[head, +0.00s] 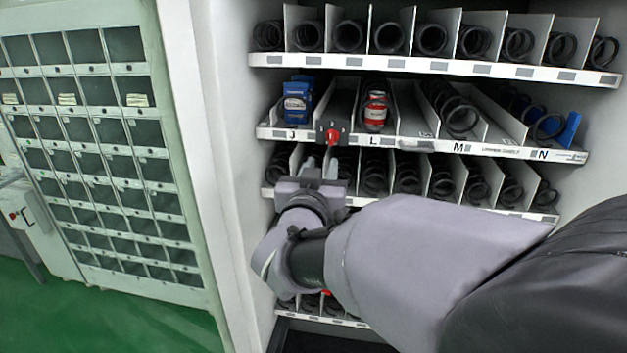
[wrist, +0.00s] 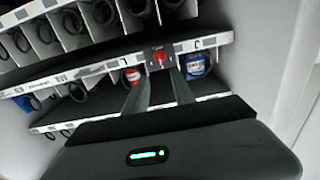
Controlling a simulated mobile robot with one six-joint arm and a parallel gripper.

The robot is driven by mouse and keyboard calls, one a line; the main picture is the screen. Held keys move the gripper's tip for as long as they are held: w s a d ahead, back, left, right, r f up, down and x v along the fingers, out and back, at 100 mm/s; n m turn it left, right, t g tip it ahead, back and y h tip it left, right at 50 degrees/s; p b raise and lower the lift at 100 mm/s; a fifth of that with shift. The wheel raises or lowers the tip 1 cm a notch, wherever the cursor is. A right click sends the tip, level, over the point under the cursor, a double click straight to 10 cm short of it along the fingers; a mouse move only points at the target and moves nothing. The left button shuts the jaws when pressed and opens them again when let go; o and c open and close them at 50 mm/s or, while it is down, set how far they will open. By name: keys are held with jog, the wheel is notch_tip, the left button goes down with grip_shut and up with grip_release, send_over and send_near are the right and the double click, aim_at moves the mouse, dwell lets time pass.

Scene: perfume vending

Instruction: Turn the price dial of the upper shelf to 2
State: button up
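The price dial is a red knob (head: 332,135) on a small dark plate at the front edge of the upper shelf (head: 480,149), between the labels J and L. It also shows in the wrist view as a red knob (wrist: 160,58). My gripper (head: 327,159) is just below and in front of the dial in the head view. In the wrist view my gripper (wrist: 160,74) has its two fingers spread apart, with the dial beyond and between the tips. The fingers do not visibly grip it. The number the dial points to is too small to read.
A blue box (head: 297,103) stands left of the dial and a red and white can (head: 375,110) to its right, on the upper shelf. Coil rows (head: 390,37) fill the shelf above. A grey locker cabinet (head: 85,150) stands at left. The cabinet wall (head: 225,150) is close left.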

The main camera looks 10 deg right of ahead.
jog(key=v, duration=0.4)
jog(key=s+a+f+g+y+b, duration=0.1)
jog(key=s+f+y+b, duration=0.1)
jog(key=f+b, duration=0.35)
jog(key=s+f+n+g+y+b, duration=0.1)
jog(key=s+f+y+b, duration=0.1)
jog(key=f+y+b, duration=0.3)
jog(key=s+a+f+g+b, duration=0.1)
jog(key=s+f+b, duration=0.1)
jog(key=f+b, duration=0.35)
jog(key=s+d+f+m+g+b, duration=0.1)
jog(key=s+d+f+g+b, duration=0.3)
jog(key=s+f, duration=1.7)
jog(key=f+g+b, duration=0.2)
jog(key=g+b, duration=0.2)
jog(key=b, duration=0.1)
jog(key=shift+m+y, duration=0.3)
jog(key=shift+m, duration=0.1)
